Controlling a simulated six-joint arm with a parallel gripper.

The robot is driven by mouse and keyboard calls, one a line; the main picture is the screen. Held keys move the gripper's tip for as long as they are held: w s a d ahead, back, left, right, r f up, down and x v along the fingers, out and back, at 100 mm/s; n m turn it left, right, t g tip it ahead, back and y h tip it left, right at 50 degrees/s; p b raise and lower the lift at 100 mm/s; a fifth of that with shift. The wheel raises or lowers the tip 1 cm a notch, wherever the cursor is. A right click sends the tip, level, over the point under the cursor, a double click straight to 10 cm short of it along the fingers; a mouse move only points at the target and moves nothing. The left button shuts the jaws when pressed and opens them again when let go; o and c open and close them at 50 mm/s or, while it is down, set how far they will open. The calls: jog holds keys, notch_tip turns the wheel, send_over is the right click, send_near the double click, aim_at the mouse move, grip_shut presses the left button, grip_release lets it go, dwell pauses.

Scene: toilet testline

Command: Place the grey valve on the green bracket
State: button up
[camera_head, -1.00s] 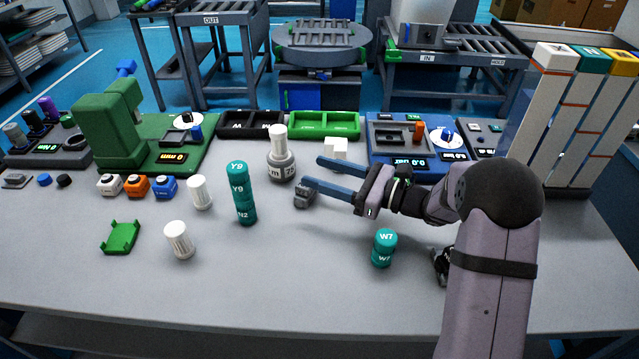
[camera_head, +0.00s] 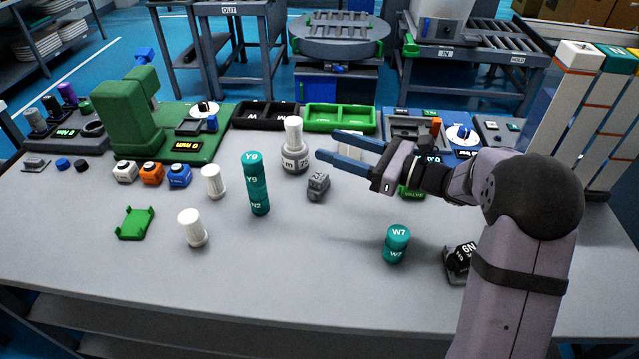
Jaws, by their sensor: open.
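The grey valve (camera_head: 318,186), a small dark grey block with a marking on its face, stands on the table in front of the grey-and-white bottle. The green bracket (camera_head: 134,223), a shallow tray with raised corners, lies on the table at the left and looks empty. My gripper (camera_head: 327,146) reaches in from the right with its two blue fingers apart and nothing between them. It is above and behind the grey valve in the picture, clear of it. The exact height of the fingers is hard to tell.
Between valve and bracket stand a tall teal stack (camera_head: 257,183) and white cylinders (camera_head: 193,228). A grey-and-white bottle (camera_head: 294,154) stands behind the valve. A short teal stack (camera_head: 396,244) and a black 6N block (camera_head: 459,260) are at right.

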notch_tip(320, 180, up, 15)
jog(key=w+a+f+m+t+h, duration=0.1)
jog(key=w+a+m+t+h, duration=0.2)
jog(key=w+a, duration=0.25)
jog(key=m+t+h+b, duration=0.2)
jog(key=m+h, duration=1.3)
jog(key=h, duration=0.4)
send_over(315, 185)
jog(key=s+a, duration=0.2)
jog(key=s, duration=0.3)
jog(key=f, duration=2.3)
jog(key=shift+w+a, duration=0.15)
jog(key=shift+w, duration=0.2)
jog(key=shift+f, duration=0.4)
jog(key=shift+t, duration=0.3)
jog(key=shift+p+x, duration=0.9)
jog(key=shift+x, duration=2.8)
